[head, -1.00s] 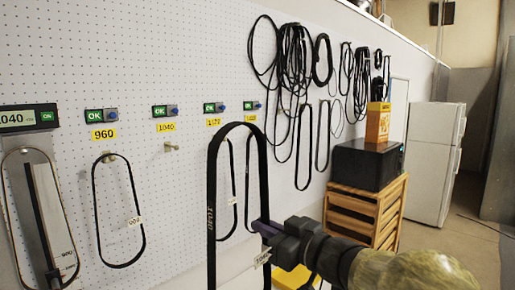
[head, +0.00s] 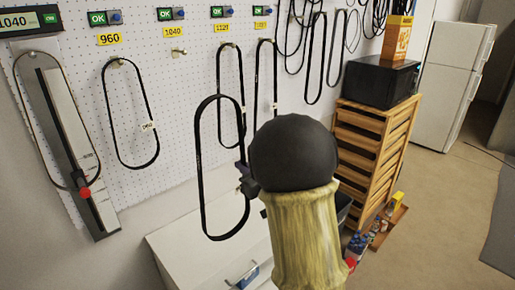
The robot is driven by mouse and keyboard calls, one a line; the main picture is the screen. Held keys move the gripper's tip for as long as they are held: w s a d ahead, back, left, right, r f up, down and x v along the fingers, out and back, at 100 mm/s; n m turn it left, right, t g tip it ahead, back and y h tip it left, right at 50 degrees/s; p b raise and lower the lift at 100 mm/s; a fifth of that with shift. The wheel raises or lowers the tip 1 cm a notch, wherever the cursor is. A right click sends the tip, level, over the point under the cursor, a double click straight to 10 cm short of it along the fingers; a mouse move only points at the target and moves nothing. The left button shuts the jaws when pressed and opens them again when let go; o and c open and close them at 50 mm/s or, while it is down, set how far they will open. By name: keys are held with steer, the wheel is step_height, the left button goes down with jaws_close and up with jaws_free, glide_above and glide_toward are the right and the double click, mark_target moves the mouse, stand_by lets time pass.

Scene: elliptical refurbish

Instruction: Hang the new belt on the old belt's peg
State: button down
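The new belt, a long black loop (head: 202,190), hangs upright in front of the pegboard, left of my arm. My gripper (head: 243,176) is shut on the loop's right side; my own arm partly hides the gripper. The bare peg (head: 178,52) under the yellow 1040 label (head: 174,32) is above and left of the held loop, and they are apart. Another belt (head: 26,88) is looped around the measuring gauge (head: 75,150) at the far left, under a display reading 1040.
The 960 belt (head: 107,110) hangs left of the empty peg. Two more belts (head: 218,88) (head: 256,82) hang to its right. A white cabinet (head: 185,255) stands below the held loop. A wooden shelf unit (head: 370,150) with a black microwave (head: 375,80) stands right of my arm.

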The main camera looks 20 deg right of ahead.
steer(key=w+a+f+m+t+h+b, duration=0.1)
steer(key=a+f+m+h, duration=0.15)
steer(key=f, duration=1.05)
steer(key=w+a+f+m+h+b, duration=0.1)
steer(key=w+a+f+h+b, duration=0.15)
steer(key=f, duration=1.15)
steer(key=s+f+b, duration=0.1)
steer(key=s+f, duration=0.6)
steer(key=f, duration=0.3)
steer(key=s+f+b, duration=0.2)
steer(key=s+f, duration=0.5)
steer(key=f, duration=0.3)
steer(key=shift+d+f+h, duration=0.25)
steer(key=shift+d+h, duration=0.05)
steer(key=shift+h, duration=0.1)
steer(key=shift+w+m, duration=0.15)
steer(key=shift+m, duration=0.1)
